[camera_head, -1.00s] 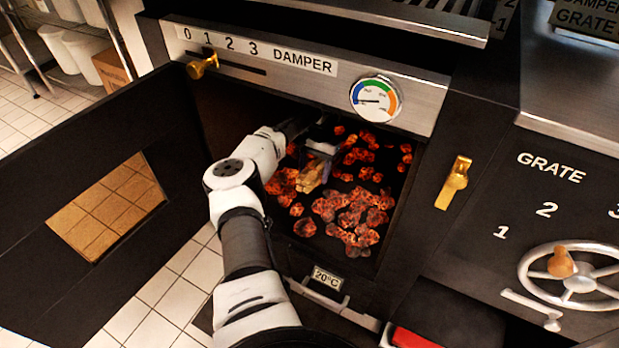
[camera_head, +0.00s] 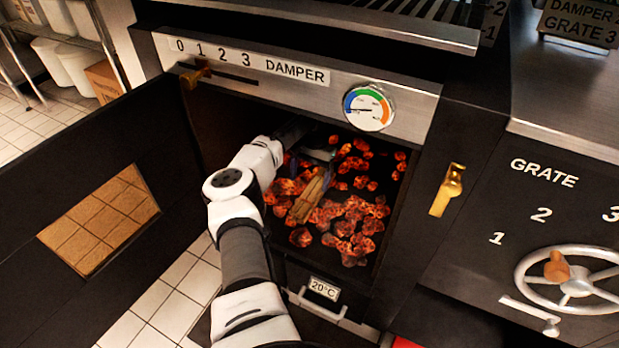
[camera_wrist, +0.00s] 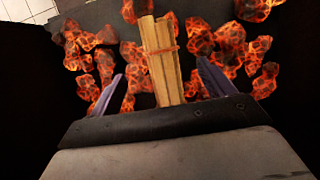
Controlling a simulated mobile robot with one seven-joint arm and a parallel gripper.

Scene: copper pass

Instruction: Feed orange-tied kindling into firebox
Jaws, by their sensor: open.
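The kindling bundle (camera_head: 310,194) is a small stack of pale wood sticks inside the firebox (camera_head: 345,255), lying on the glowing coals. In the wrist view the kindling (camera_wrist: 161,60) has an orange tie around it. My gripper (camera_head: 315,163) reaches into the firebox from the left. In the wrist view my gripper's fingers (camera_wrist: 160,85) are open, one on each side of the bundle's near end, with gaps between. The gripper's body hides the bundle's nearest end.
The firebox door (camera_head: 90,220) stands open at the left. The damper lever (camera_head: 195,77) and a gauge (camera_head: 369,108) are above the opening. A brass latch (camera_head: 447,190) and the grate wheel (camera_head: 572,280) are at the right. Glowing coals (camera_head: 350,215) cover the firebox floor.

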